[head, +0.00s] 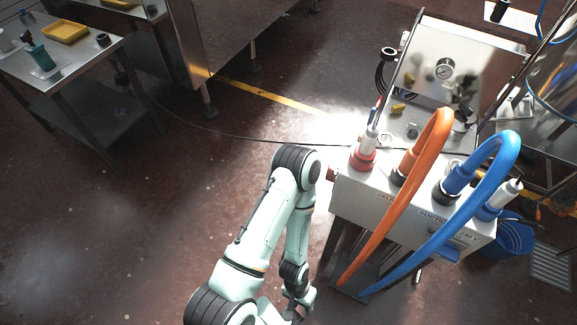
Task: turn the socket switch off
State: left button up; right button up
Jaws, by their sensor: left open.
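A pale metal box (366,195) carries the hose and plug connections, with labels partly hidden on its front. A red socket (362,158) with a white-topped plug stands at its left end. A blue socket with a white-topped plug (503,194) is at its right end. A small red part (331,174) sticks out at the box's left side. I cannot tell which part is the socket switch. My left gripper (297,307) is open and points down, low and to the left of the box, apart from it. Its fingertips are small and dark. My right gripper is out of view.
An orange hose (404,205) and a blue hose (440,232) arch over the box front. Behind stands a steel machine with a gauge (445,69). A blue bucket (512,236) is at right. A steel table (70,50) is far left. Floor at left is clear.

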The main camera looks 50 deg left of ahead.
aim_at(331, 176)
jog(key=k+j+u, duration=0.1)
jog(key=j, duration=0.25)
jog(key=k+j, duration=0.15)
jog(key=j, duration=0.2)
jog(key=k+j+u, duration=0.15)
jog(key=j, duration=0.2)
jog(key=j+z, duration=0.2)
jog(key=j, duration=0.5)
jog(key=i+j+z, duration=0.45)
jog(key=j, duration=0.2)
jog(key=j+z, duration=0.25)
jog(key=j, duration=0.15)
jog(key=i+j+z, duration=0.2)
jog(key=j, duration=0.2)
jog(key=j+z, duration=0.25)
jog(key=j, duration=0.2)
jog(key=i, duration=0.05)
